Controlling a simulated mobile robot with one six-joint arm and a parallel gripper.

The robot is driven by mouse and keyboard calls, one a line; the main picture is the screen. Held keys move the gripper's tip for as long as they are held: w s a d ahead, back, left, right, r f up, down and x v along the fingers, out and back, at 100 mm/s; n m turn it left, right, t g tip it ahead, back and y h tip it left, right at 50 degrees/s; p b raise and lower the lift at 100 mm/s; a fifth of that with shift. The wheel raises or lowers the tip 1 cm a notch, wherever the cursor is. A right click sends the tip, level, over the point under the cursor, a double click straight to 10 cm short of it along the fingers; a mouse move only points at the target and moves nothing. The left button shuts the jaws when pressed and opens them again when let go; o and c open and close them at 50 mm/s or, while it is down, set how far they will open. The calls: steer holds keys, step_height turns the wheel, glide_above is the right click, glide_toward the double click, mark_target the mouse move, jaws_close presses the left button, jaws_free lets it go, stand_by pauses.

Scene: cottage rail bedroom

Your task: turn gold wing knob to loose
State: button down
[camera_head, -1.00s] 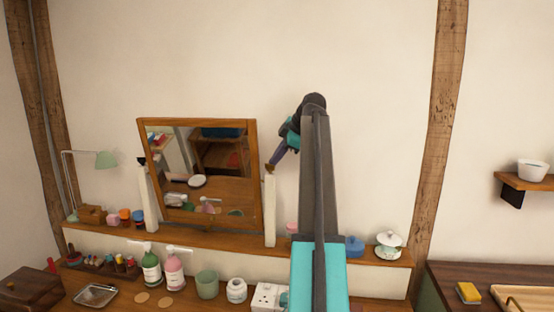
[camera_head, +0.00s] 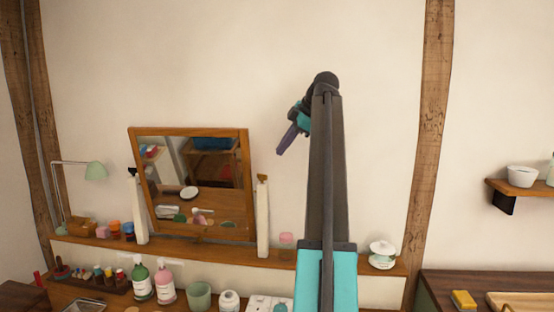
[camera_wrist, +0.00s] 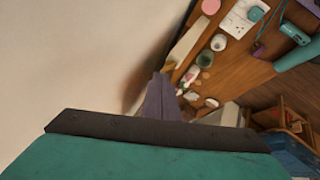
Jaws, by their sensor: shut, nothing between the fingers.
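A small brownish-gold wing knob (camera_head: 262,178) sits on top of the right white post (camera_head: 263,220) beside the tilted mirror (camera_head: 195,184). Its wings look spread roughly sideways, but it is too small to read its exact turn. A darker knob (camera_head: 132,171) tops the left white post (camera_head: 138,208). My gripper (camera_head: 280,152) is shut and empty, apart from the right knob, above it and to its right in the picture. Its purple fingers also show in the wrist view (camera_wrist: 160,97).
A wooden ledge (camera_head: 215,250) runs below the mirror, with a desk lamp (camera_head: 94,170) at left and a lidded white jar (camera_head: 382,254) at right. Bottles, including a pink one (camera_head: 166,284), and cups stand lower down. The wall above the mirror is clear.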

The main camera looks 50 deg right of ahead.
steer(key=v, duration=0.3)
